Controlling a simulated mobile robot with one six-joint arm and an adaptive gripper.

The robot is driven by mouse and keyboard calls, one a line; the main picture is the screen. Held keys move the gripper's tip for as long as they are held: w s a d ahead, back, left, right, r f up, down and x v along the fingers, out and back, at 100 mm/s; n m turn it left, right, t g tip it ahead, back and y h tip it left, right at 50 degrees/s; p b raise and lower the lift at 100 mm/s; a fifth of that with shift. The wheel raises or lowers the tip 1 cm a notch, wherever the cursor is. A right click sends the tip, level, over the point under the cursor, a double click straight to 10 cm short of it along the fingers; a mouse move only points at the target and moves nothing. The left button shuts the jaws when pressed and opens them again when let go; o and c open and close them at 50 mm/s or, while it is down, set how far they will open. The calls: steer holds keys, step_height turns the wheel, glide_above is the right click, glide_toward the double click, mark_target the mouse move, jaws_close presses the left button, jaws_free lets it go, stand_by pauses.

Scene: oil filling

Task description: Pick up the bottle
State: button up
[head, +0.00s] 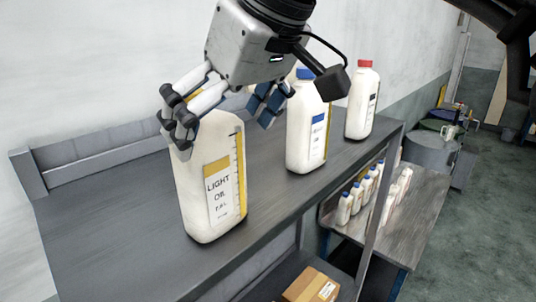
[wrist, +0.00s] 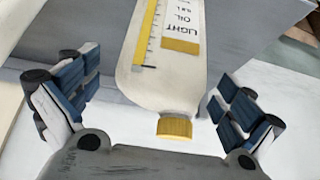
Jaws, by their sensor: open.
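A large white bottle (head: 212,190) with a yellow label reading "LIGHT OIL" stands upright on the grey shelf top in the head view. In the wrist view the same bottle (wrist: 165,75) appears upside down, with its yellow cap (wrist: 175,128) between the fingers. My gripper (head: 222,112) is open around the bottle's upper part; in the wrist view its blue-padded fingers (wrist: 158,95) are spread on both sides, with gaps to the bottle. The cap is mostly hidden behind my gripper in the head view.
A blue-capped bottle (head: 307,130) and a red-capped bottle (head: 362,100) stand to the right on the same shelf (head: 110,215). Several small bottles (head: 370,190) stand on a lower bench (head: 415,215). A cardboard box (head: 310,286) lies below. A wall is behind the shelf.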

steer(key=x, duration=0.5)
steer(key=shift+a+f, duration=0.1)
steer(key=shift+a, duration=0.2)
steer(key=shift+s+d, duration=0.1)
steer(key=shift+c, duration=0.4)
steer(key=c, duration=1.9)
